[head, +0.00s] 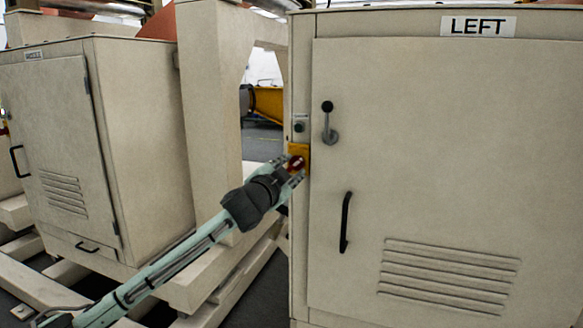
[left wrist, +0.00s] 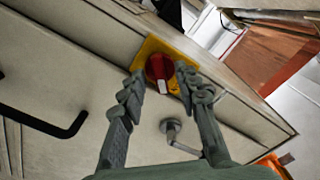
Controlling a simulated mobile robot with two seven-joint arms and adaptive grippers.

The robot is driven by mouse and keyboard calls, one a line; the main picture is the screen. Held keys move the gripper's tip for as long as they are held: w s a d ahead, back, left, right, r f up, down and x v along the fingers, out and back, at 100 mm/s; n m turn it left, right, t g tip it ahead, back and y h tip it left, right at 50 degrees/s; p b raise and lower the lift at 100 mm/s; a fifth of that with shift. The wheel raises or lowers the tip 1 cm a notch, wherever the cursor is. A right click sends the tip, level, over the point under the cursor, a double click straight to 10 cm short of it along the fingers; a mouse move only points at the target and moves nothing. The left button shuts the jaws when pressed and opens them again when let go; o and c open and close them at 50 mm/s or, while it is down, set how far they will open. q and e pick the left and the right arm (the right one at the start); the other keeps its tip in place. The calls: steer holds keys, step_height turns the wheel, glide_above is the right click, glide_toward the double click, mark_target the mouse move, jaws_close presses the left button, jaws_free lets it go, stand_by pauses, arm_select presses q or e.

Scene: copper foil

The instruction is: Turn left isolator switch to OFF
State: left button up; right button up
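The left isolator switch is a red knob (left wrist: 160,70) on a yellow plate (left wrist: 150,47), mounted on the narrow front strip of the cabinet labelled LEFT (head: 478,26). In the head view the red knob (head: 296,163) shows partly between my gripper's fingers, with the yellow plate (head: 304,152) behind. My left gripper (head: 292,168) is at the switch. In the left wrist view its two fingers (left wrist: 160,95) are apart, one on each side of the knob. I cannot tell whether they touch it. My right gripper is not in view.
The cabinet door has a lever with a black ball (head: 328,108), a black handle (head: 345,222) and vent slots (head: 448,275). A small round fitting (head: 299,127) sits above the switch. Another cabinet (head: 60,150) stands at the left, with a beige frame between.

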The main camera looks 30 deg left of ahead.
arm_select(q)
steer(key=shift+w, duration=0.15)
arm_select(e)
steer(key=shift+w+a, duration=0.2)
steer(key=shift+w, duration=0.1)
arm_select(q)
jaws_close()
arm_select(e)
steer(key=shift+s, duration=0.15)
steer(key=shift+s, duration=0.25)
